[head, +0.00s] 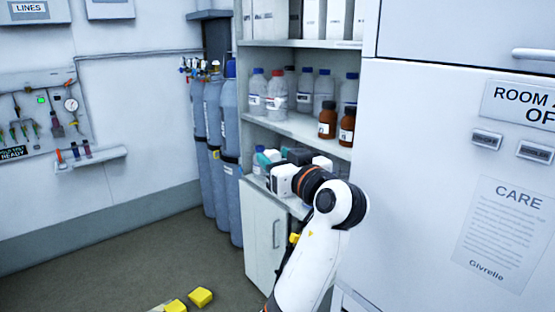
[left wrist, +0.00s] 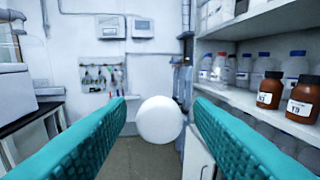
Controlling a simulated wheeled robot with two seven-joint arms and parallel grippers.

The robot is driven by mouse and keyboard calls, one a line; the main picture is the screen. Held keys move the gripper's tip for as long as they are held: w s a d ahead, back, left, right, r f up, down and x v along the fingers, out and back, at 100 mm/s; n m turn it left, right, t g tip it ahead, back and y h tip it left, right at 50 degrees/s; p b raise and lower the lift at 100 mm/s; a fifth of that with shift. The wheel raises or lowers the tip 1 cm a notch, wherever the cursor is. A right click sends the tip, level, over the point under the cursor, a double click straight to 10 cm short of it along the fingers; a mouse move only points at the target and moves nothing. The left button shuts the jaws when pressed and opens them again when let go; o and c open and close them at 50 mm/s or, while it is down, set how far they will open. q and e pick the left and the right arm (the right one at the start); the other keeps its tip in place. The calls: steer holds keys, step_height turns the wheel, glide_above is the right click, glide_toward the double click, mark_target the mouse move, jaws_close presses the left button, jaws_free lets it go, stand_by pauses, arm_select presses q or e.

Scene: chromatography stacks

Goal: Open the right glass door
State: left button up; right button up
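My left gripper (head: 266,158) is in front of the shelf unit (head: 297,127), level with its lower shelf. In the left wrist view its two teal fingers (left wrist: 160,115) are wide apart. A white round thing (left wrist: 160,121) shows between them, with a gap on both sides; I cannot tell how far ahead it is or what it belongs to. I cannot make out a glass pane or its frame for sure in either view; the shelves look open or behind clear glass. My right gripper is not in view.
Bottles with blue and red caps (head: 277,96) and brown bottles (head: 327,119) stand on the shelf. Below is a white cabinet door (head: 264,245) with a handle. Gas cylinders (head: 229,140) stand to the left. Yellow blocks (head: 200,297) show low down. The floor (head: 130,262) at left is clear.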

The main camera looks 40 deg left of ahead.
arm_select(q)
steer(key=shift+s+d+f+b, duration=0.2)
steer(key=shift+d+b, duration=0.15)
steer(key=shift+d, duration=0.15)
steer(key=b+v, duration=0.3)
steer(key=v, duration=0.8)
steer(key=shift+r+b, duration=0.25)
steer(key=shift+b, duration=0.15)
